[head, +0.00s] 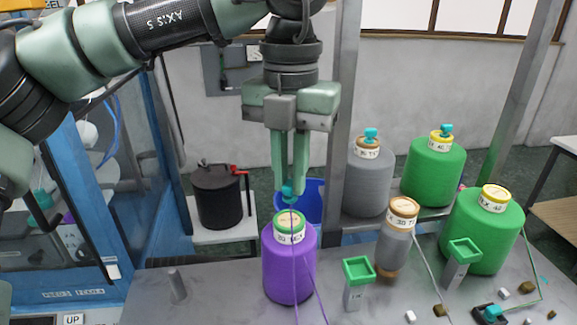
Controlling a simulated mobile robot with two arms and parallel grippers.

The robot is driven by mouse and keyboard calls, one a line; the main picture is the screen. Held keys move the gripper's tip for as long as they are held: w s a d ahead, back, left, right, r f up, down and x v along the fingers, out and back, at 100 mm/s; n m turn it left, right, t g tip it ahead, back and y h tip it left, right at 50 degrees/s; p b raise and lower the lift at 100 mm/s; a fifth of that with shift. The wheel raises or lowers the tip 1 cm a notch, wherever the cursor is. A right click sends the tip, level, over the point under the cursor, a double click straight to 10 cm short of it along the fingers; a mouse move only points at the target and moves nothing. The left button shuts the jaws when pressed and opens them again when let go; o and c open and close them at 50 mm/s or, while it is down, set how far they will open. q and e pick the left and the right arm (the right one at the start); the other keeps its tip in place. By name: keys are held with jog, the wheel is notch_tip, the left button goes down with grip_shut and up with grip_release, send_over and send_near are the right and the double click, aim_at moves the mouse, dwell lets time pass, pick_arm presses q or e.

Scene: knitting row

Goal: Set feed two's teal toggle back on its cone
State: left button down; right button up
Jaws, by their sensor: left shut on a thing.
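My left gripper (290,190) points straight down above the purple cone (288,268). Its fingers are shut on a small teal toggle (288,194), which is partly hidden between the fingertips. The purple cone stands upright on the grey table and has a green-ringed, labelled top (289,225). The toggle is over the cone's top, slightly toward its far side; I cannot tell if they touch. A purple thread runs down the cone's front. The cone labels are too small to read surely. My right gripper is not in view.
A grey cone (368,185) and a green cone (433,172) behind carry teal toggles. A grey-brown cone (394,248) and a front green cone (480,235) show none. Green-topped posts (358,270) stand right of the purple cone. Small blocks lie front right. The table's left (200,260) is mostly clear.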

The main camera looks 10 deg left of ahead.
aim_at(289, 199)
pick_arm(q)
jog(key=shift+f, duration=0.2)
jog(key=shift+w+f, duration=0.1)
jog(key=shift+f, duration=0.05)
jog(key=shift+w+a+f+b, duration=0.1)
jog(key=shift+f+b, duration=0.55)
jog(key=shift+f, duration=0.05)
jog(key=shift+f+b, duration=0.5)
jog(key=shift+f, duration=0.3)
jog(key=shift+f+b, duration=0.55)
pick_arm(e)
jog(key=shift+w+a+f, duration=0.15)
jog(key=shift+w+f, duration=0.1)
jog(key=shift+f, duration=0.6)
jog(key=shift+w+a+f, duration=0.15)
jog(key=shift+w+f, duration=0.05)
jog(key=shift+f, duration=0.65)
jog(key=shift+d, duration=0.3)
pick_arm(q)
jog(key=shift+f+b, duration=0.35)
jog(key=shift+f, duration=0.1)
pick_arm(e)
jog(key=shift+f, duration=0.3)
